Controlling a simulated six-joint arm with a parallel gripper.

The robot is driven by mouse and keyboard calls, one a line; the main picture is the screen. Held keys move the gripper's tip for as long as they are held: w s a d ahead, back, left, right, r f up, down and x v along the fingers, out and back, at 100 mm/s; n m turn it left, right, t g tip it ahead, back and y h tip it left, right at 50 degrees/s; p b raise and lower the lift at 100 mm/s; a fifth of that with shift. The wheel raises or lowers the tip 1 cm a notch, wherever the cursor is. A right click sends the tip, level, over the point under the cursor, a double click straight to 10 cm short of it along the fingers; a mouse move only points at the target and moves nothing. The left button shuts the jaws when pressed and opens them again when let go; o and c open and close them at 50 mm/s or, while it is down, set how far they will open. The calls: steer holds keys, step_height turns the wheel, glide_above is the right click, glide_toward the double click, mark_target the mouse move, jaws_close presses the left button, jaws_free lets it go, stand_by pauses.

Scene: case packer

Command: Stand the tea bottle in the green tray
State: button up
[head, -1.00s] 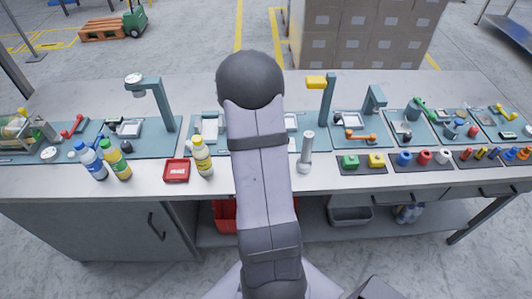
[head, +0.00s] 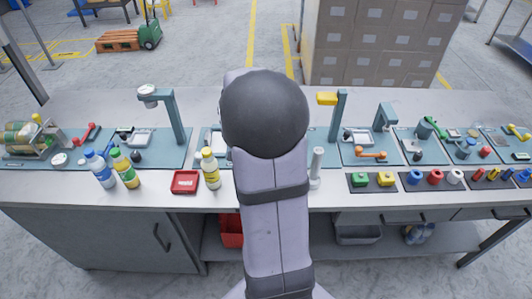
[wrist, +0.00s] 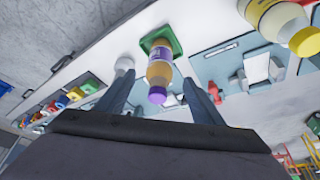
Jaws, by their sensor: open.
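The tea bottle (wrist: 159,74), amber with a purple cap and a pale label, shows in the wrist view with its cap towards the camera. Its base is at the green tray (wrist: 152,37), and it appears to stand upright in it. My gripper (wrist: 157,80) is open, with one finger on each side of the bottle's upper part in the picture. Gaps show between the fingers and the bottle. In the head view my arm hides the tea bottle, the green tray and my gripper.
A yellow-capped bottle (head: 210,170) stands beside a red tray (head: 185,182), left of my arm. Blue-capped (head: 100,170) and green-yellow (head: 126,170) bottles stand further left. A pale upright cylinder (head: 316,168) is just right of my arm. Fixtures line the bench's back.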

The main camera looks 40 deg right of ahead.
steer(key=shift+v, duration=1.2)
steer(key=s+a+f+n+y, duration=0.1)
steer(key=s+a+n, duration=0.2)
steer(key=a, duration=0.6)
steer(key=s+a+f+n+y, duration=0.2)
steer(key=a+n, duration=0.6)
steer(key=a, duration=0.1)
steer(key=s+a+f+n+y, duration=0.1)
steer(key=a+n, duration=0.4)
steer(key=a, duration=0.5)
steer(key=s+f, duration=0.1)
steer(key=s, duration=0.1)
steer(key=shift+s+f+n+y, duration=0.15)
steer(key=shift+s+n+y, duration=0.15)
steer(key=shift+s+n, duration=0.1)
steer(key=shift+w+f, duration=0.1)
step_height(320, 180, down, 15)
steer(key=b, duration=1.5)
